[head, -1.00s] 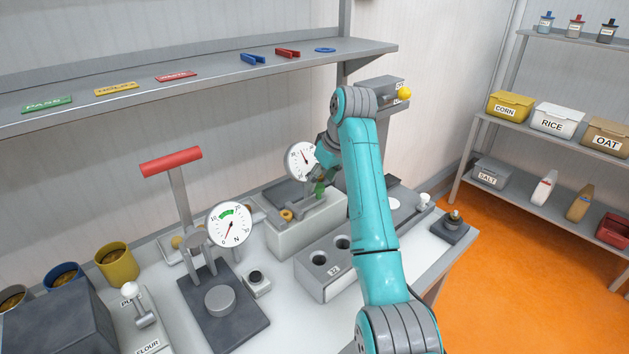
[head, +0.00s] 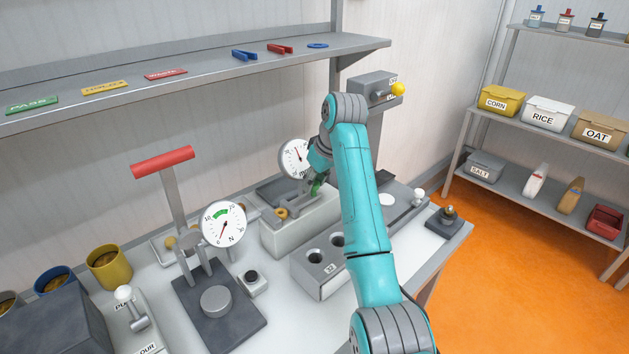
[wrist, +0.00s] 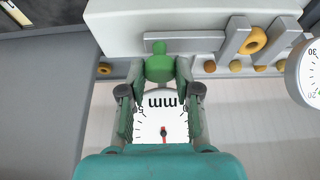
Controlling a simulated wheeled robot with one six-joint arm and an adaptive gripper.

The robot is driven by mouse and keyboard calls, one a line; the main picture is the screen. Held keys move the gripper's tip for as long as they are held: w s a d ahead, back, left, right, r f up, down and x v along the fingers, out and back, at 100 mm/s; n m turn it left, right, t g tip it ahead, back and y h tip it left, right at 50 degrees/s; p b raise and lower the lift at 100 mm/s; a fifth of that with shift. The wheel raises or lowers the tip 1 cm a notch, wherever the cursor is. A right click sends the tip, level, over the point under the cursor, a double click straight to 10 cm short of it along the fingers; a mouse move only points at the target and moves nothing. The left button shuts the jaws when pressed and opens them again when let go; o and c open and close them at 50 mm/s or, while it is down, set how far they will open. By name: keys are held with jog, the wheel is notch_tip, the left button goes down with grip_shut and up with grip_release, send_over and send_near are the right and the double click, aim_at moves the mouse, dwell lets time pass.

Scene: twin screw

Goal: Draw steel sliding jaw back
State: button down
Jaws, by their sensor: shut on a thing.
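The measuring fixture is a pale block (head: 287,238) with a steel rail on top. In the wrist view two upright steel jaw plates (wrist: 234,40) stand near the rail's right part, with a yellow ring (wrist: 253,41) between them. The ring also shows in the head view (head: 281,213). A green knob (wrist: 160,68) stands left of the plates. My gripper (wrist: 160,82) is shut on this knob, a finger on each side. The dial marked mm (wrist: 163,118) shows between my fingers; it is also in the head view (head: 295,158). My arm hides part of the fixture in the head view.
A force gauge stand (head: 221,223) with a red T-handle (head: 162,162) stands left of the fixture. A grey block with holes (head: 318,268) sits close in front. A wall shelf (head: 200,82) hangs above. A post with a yellow knob (head: 397,89) stands behind my arm.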

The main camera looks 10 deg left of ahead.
jog(key=shift+w+d, duration=0.8)
jog(key=shift+w, duration=0.2)
jog(key=c, duration=0.8)
grip_release()
jog(key=shift+c, duration=0.2)
jog(key=shift+r, duration=0.1)
jog(key=v, duration=0.7)
jog(key=shift+r, duration=0.15)
jog(key=shift+d, duration=0.15)
